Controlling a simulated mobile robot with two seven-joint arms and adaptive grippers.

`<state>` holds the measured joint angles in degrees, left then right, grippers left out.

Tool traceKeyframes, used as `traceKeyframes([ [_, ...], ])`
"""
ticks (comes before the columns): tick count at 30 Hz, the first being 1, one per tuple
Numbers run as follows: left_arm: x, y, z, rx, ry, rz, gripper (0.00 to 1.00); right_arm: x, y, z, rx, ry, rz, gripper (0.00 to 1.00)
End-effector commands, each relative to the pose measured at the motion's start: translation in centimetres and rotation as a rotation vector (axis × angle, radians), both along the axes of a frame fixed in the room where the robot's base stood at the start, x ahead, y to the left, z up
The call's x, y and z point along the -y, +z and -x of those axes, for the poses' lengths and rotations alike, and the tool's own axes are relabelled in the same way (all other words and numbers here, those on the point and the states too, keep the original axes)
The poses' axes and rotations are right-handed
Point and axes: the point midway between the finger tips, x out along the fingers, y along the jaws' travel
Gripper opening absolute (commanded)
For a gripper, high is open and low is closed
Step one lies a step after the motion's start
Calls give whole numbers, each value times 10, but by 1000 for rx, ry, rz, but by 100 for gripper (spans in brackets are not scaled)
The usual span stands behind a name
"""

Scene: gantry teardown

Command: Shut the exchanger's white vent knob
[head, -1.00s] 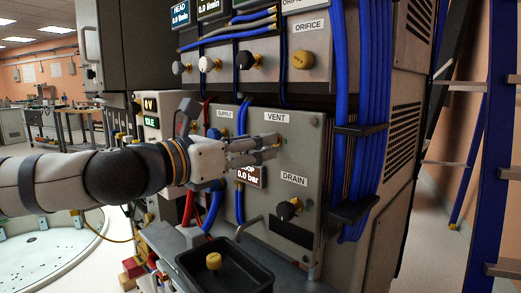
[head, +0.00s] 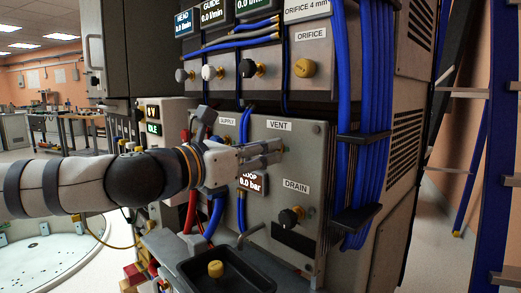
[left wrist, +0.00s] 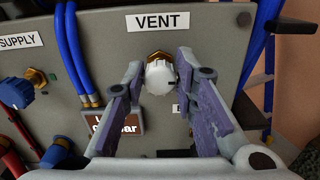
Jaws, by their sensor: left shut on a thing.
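The white vent knob (left wrist: 160,77) sits on a brass stem below the VENT label (left wrist: 162,21) on the exchanger's grey front panel (head: 262,203). In the left wrist view it stands between the two fingers of my left gripper (left wrist: 161,66). My left gripper is shut on it, with one finger at each side. In the head view my left gripper (head: 278,151) reaches the panel from the left, under the VENT label, and its fingers hide the knob there. How far the knob is turned cannot be told. My right gripper is not in view.
A dark drain knob (head: 290,217) is below the gripper. A blue supply knob (left wrist: 17,92) and blue hoses (left wrist: 78,55) are to the left. A blue cable bundle (head: 365,90) runs down the right. A black tray (head: 245,283) holding a yellow knob (head: 215,269) is below.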

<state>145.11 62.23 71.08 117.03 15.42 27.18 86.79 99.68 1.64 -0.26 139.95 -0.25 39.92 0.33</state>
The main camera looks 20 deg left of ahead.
Motion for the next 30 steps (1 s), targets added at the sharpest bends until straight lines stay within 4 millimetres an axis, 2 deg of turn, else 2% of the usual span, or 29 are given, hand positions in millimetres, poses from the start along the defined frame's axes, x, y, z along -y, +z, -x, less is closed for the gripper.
traceKeyframes([
  [8, 1, 1, 1, 80, -1, -169, 0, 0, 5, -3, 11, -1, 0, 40],
  [30, 2, 1, 2, 384, 0, -804, 0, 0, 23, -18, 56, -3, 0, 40],
])
